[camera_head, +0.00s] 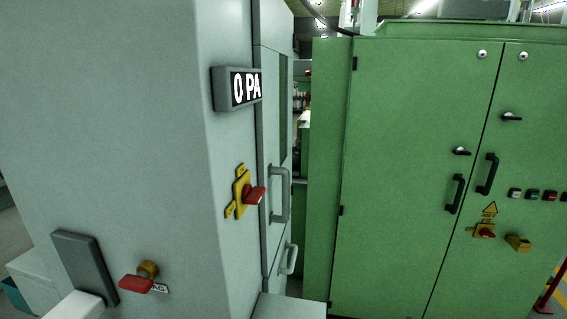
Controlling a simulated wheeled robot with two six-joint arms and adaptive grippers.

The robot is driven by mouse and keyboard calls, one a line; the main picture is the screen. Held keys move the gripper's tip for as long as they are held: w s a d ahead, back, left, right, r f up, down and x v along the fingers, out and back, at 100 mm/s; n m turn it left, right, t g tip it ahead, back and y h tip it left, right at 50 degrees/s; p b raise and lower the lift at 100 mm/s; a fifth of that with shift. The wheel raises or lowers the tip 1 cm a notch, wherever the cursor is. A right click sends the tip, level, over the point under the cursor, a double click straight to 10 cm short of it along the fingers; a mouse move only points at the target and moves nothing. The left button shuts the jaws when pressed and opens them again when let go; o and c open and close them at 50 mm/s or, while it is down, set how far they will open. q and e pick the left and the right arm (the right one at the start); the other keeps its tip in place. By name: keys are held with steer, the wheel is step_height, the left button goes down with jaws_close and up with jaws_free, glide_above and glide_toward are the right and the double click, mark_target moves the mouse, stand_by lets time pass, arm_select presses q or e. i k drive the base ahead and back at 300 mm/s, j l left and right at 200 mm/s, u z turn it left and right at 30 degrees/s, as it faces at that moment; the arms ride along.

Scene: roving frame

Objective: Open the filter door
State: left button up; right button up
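A grey cabinet (130,110) fills the left side, with a display reading "0 PA" (245,88) near its front edge. On its narrow right-facing side is a light grey door (269,100) seen at a steep angle, with a dark window strip and a grey bar handle (286,194). The door looks shut. A second, smaller grey handle (290,258) sits on a lower panel. I cannot tell from any label which door is the filter door. Neither of my grippers shows.
A red rotary switch on a yellow plate (241,195) and a red-handled valve (137,284) stick out of the grey cabinet. A green cabinet (405,130) with black door handles stands to the right. A narrow gap separates the cabinets. Yellow floor lines show at far right.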

mark_target(274, 38)
steer(key=i+l+u, duration=0.15)
steer(key=l+u, duration=0.6)
steer(key=i+l+u, duration=0.1)
steer(key=l+u, duration=0.25)
steer(key=l, duration=0.15)
